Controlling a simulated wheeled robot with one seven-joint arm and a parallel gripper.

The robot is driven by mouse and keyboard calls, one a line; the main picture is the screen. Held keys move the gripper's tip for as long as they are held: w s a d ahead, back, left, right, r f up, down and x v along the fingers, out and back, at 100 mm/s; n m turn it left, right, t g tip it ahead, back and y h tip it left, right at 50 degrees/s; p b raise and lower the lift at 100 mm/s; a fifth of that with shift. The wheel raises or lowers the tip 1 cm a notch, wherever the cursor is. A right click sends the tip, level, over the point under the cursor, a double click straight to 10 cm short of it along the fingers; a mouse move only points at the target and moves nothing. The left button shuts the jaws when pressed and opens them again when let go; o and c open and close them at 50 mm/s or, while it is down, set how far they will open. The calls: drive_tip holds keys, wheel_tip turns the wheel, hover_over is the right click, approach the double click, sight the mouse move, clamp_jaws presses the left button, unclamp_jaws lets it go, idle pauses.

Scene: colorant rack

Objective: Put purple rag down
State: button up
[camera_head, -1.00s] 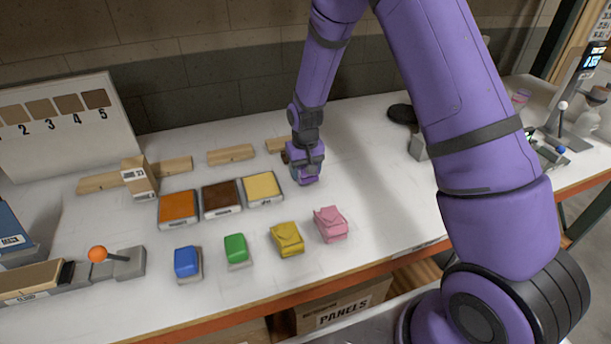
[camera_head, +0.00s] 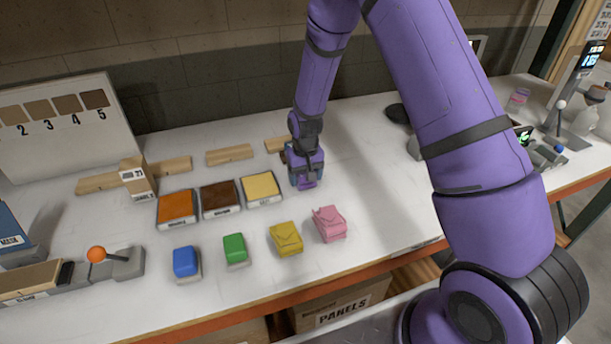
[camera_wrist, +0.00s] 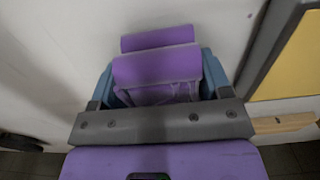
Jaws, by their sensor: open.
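The purple rag (camera_head: 307,184) is a small folded bundle just right of the yellow colour tray (camera_head: 261,189), low at the white table. My gripper (camera_head: 305,176) points down over it and hides most of it in the head view. In the wrist view the rag (camera_wrist: 158,65) lies between the two blue fingers of my gripper (camera_wrist: 160,78), which are open. Its folded top shows between and beyond the fingers. Whether a finger still touches the rag is hard to tell.
Orange (camera_head: 177,209) and brown (camera_head: 220,199) trays stand left of the yellow one. Blue (camera_head: 186,262), green (camera_head: 235,248), yellow (camera_head: 286,238) and pink (camera_head: 329,223) folded rags line the front. Wooden blocks (camera_head: 229,155) lie behind. The table right of my gripper is clear.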

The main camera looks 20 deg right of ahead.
drive_tip(key=shift+a, duration=0.45)
drive_tip(key=shift+a+r, duration=0.1)
drive_tip(key=shift+r, duration=0.2)
drive_tip(key=r, duration=1.1)
drive_tip(key=shift+d+r, duration=0.3)
drive_tip(key=shift+r, duration=0.1)
drive_tip(key=s+d+r+t, duration=0.1)
drive_tip(key=s+d+r, duration=0.1)
drive_tip(key=s+r, duration=0.6)
drive_tip(key=s+d+r+t, duration=0.2)
drive_tip(key=s+r, duration=0.3)
drive_tip(key=r, duration=0.7)
drive_tip(key=s+d+r+t, duration=0.1)
drive_tip(key=s+r, duration=0.2)
drive_tip(key=s, duration=0.7)
drive_tip(key=s+d+r+t, duration=0.1)
drive_tip(key=s+r, duration=0.3)
drive_tip(key=s, duration=0.6)
drive_tip(key=shift+d, duration=0.45)
drive_tip(key=shift+o, duration=0.4)
